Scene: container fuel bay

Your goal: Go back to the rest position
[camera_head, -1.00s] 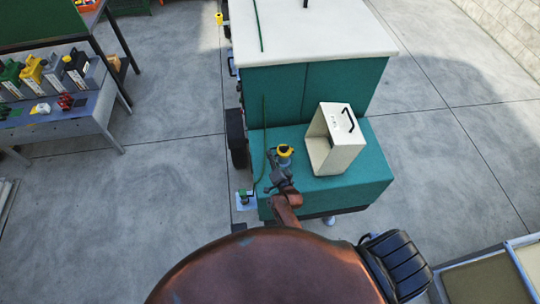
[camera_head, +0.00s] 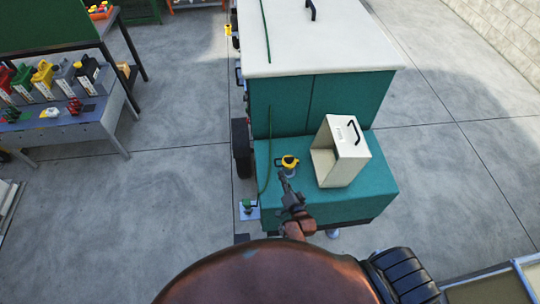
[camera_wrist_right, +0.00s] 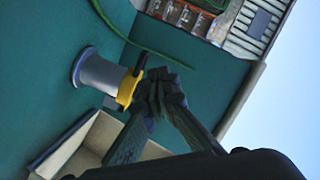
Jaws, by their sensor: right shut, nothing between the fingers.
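My right gripper (camera_head: 283,178) is shut and empty, low over the teal ledge. In the right wrist view its fingertips (camera_wrist_right: 160,95) are together, close to the yellow-capped filler neck (camera_wrist_right: 103,77); whether they touch it I cannot tell. In the head view the yellow cap (camera_head: 289,162) sits just beyond the fingertips. My left gripper is not in view.
The teal unit with a white top (camera_head: 318,40) stands ahead. A cream open box (camera_head: 351,158) is on the ledge right of the gripper. A green hose (camera_head: 268,150) hangs at left. A grey bench (camera_head: 100,125) holds several canisters.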

